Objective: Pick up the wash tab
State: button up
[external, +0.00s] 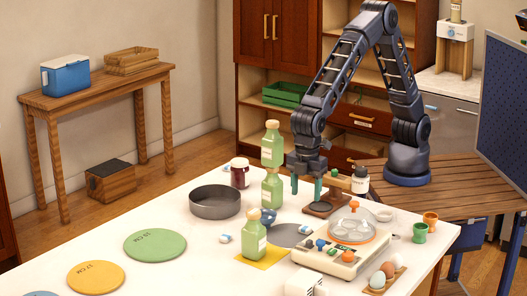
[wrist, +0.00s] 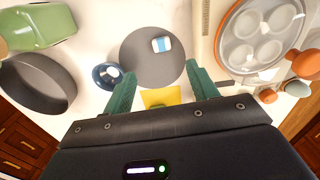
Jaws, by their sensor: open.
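A small white and blue wash tab (wrist: 161,44) lies on a dark grey disc (wrist: 150,62) in the wrist view. In the external view a white and blue tab (external: 305,229) shows on the grey disc (external: 286,237), and a similar small piece (external: 224,238) lies left of the front green bottle. My gripper (external: 306,188) is open and empty, above the table behind the disc. In the wrist view its two green fingers (wrist: 160,76) are spread apart, with the tab beyond their tips.
Green bottles (external: 255,238) stand left of the disc, one on a yellow mat (external: 272,257). A dark blue bowl (wrist: 106,76) is close to one finger. A grey pan (external: 215,203) is at left; an egg cooker (external: 328,258) is at right. The table's left part holds flat coloured discs.

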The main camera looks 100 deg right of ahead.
aim_at(305, 228)
notch_tip(305, 228, down, 11)
jog(key=shift+a+f, duration=0.15)
jog(key=shift+f, duration=0.05)
jog(key=c, duration=1.1)
